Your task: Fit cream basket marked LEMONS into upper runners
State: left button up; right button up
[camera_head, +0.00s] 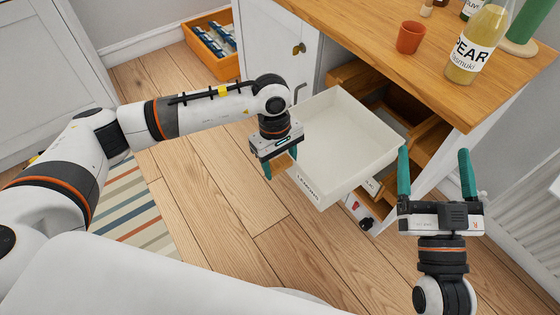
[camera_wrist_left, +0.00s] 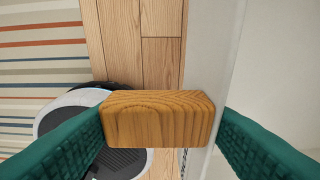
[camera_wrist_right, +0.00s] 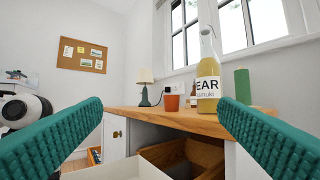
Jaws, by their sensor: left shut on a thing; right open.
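The empty cream basket (camera_head: 345,135) marked LEMONS on its front is held in front of the open cabinet, its far end near the opening. My left gripper (camera_head: 279,165) is shut on its wooden handle (camera_wrist_left: 158,122), with the basket's pale wall (camera_wrist_left: 228,85) beside it in the left wrist view. Wooden runners (camera_head: 352,76) show inside the cabinet behind the basket; the basket partly hides them, and I cannot tell whether it touches them. My right gripper (camera_head: 436,163) is open and empty, right of the basket. The basket's rim (camera_wrist_right: 125,170) shows low in the right wrist view.
The wooden counter (camera_head: 365,30) overhangs the opening. On it stand an orange cup (camera_head: 410,37), a PEAR bottle (camera_head: 478,45) and a green cylinder (camera_head: 526,22). An orange crate (camera_head: 215,67) sits on the floor at the back. The wooden floor (camera_head: 225,215) in front is clear.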

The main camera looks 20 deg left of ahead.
jog(key=shift+r, duration=0.35)
dwell(0.4)
jog(key=shift+s+r+t+y, duration=0.3)
jog(key=shift+s+r+t, duration=0.05)
jog(key=shift+r+t, duration=0.25)
jog(key=shift+b, duration=0.3)
jog(key=shift+s+r+t, duration=0.3)
jog(key=shift+r+t, duration=0.3)
dwell(0.3)
jog(key=shift+s+r+t+y+b, duration=0.4)
jog(key=shift+s+r+t, duration=0.15)
jog(key=shift+r+t, duration=0.2)
jog(key=shift+r, duration=0.1)
jog(key=shift+f, duration=0.2)
